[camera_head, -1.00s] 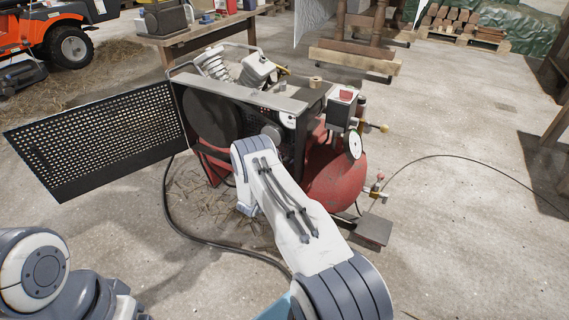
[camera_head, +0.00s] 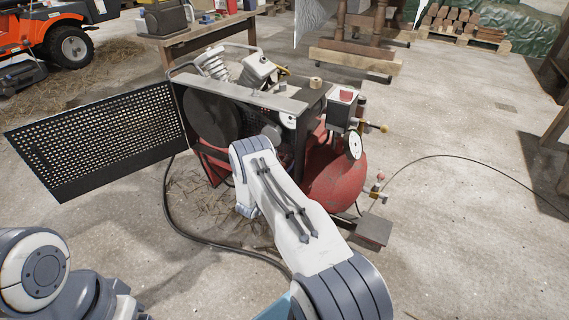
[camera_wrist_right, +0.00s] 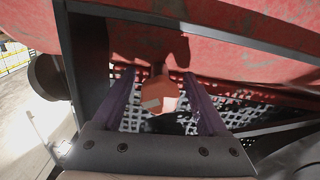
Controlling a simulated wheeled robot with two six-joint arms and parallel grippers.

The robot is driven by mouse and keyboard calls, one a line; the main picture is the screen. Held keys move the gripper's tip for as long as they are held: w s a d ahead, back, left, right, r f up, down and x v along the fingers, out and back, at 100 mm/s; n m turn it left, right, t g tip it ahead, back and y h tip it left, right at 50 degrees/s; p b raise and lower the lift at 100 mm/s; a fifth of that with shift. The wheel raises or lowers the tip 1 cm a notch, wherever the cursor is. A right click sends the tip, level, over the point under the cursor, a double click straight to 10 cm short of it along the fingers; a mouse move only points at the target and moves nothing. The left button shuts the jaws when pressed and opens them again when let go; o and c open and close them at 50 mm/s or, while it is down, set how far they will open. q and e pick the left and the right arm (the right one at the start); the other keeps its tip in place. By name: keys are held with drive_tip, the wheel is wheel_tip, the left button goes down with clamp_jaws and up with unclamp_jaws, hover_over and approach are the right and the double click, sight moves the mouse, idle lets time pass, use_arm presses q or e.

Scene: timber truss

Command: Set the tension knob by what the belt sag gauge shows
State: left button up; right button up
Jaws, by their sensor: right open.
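An orange-red faceted knob (camera_wrist_right: 160,97) with a pale patch shows in the right wrist view. My right gripper (camera_wrist_right: 160,95) is open, with one purple finger on each side of the knob and a gap on both sides. In the head view my right arm reaches to the front of the red compressor (camera_head: 335,177) and hides the knob and my right fingertips. A small white dial (camera_head: 288,120) sits by the belt wheel (camera_head: 213,118); its reading is too small to make out. My left arm is at lower left, its gripper out of view.
A perforated black guard panel (camera_head: 95,140) stands swung out to the left. A dark hose (camera_head: 190,236) curves over the floor. A larger white gauge (camera_head: 354,145) sits on the compressor's right. In the wrist view a dark frame bar and mesh lie close around my fingers.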

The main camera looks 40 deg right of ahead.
drive_tip(key=p+v, duration=0.3)
drive_tip(key=v, duration=0.7)
drive_tip(key=shift+d, duration=0.1)
